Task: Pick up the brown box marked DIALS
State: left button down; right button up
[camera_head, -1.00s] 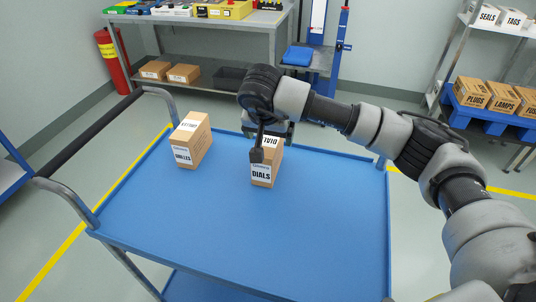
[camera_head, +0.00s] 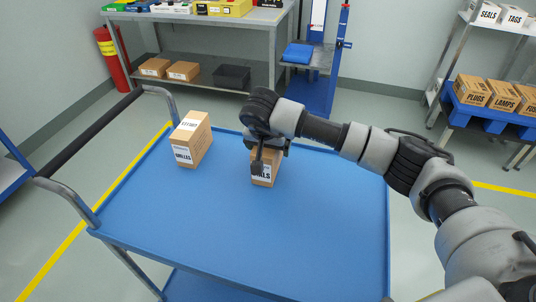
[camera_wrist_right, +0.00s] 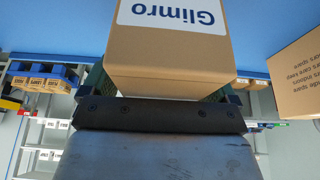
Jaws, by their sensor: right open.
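The brown DIALS box (camera_head: 273,173) stands upright on the blue cart top (camera_head: 240,225). My right gripper (camera_head: 265,158) is low over it, with a dark finger in front of its label, so only the end of the word shows. In the right wrist view the box (camera_wrist_right: 165,68) fills the middle, with a white label reading Glimro. The open fingers (camera_wrist_right: 165,92) show at its two sides, the box between them. I cannot tell whether they touch it. My left gripper is not in view.
A second brown box (camera_head: 193,142) stands to the left on the cart and also shows at the right in the wrist view (camera_wrist_right: 298,75). The cart's front is clear. A black handle (camera_head: 90,130) runs along its left side. A grey bench (camera_head: 200,30) stands behind.

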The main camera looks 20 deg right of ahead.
jog(key=shift+f, duration=0.15)
jog(key=shift+c, duration=0.3)
jog(key=c, duration=1.1)
jog(key=shift+c, duration=0.2)
